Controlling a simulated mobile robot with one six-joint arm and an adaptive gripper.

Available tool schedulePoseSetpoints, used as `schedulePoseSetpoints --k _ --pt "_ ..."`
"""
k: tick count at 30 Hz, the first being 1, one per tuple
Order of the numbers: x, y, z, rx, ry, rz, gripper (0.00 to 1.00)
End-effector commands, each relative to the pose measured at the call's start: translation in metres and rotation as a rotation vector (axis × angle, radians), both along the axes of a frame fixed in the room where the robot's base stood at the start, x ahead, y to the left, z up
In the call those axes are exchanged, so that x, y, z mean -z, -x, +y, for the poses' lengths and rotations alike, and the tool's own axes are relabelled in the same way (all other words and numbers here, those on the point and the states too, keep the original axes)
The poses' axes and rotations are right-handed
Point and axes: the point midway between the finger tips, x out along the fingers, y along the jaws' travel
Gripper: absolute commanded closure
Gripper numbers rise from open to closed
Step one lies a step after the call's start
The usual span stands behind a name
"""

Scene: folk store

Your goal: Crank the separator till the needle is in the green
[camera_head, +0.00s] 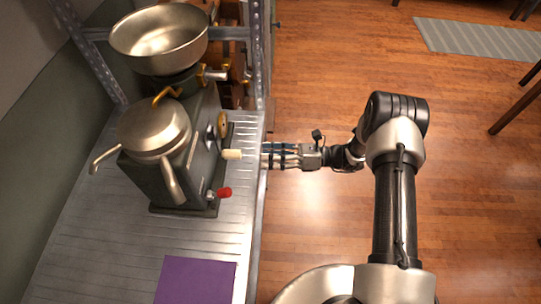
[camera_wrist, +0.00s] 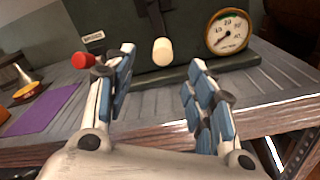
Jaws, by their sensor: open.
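The separator (camera_head: 165,185) is a dark grey-green machine with a metal bowl on top and two spouts. Its crank ends in a cream knob (camera_head: 232,155), which also shows in the wrist view (camera_wrist: 162,51). A round brass-rimmed gauge (camera_wrist: 228,32) sits right of the knob in the wrist view. Its needle points to the lower left, but the colour zone under it is too small to tell. My gripper (camera_head: 268,155) is open and empty, in front of the knob and apart from it. In the wrist view the knob shows between the blue-padded fingers (camera_wrist: 160,70).
A red knob (camera_head: 224,192) sticks out low on the separator, left in the wrist view. A purple sheet (camera_head: 196,281) lies on the slatted metal shelf (camera_head: 110,240). A large metal bowl (camera_head: 160,40) stands behind. Open wooden floor (camera_head: 310,230) lies right of the shelf.

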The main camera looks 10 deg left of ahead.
Motion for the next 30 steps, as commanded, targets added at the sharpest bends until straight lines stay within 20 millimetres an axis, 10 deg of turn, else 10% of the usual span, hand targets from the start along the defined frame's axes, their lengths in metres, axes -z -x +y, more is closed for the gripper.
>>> schedulePoseSetpoints --k 30 --pt "0.01 0.011 0.099 0.016 -0.015 0.031 0.5"
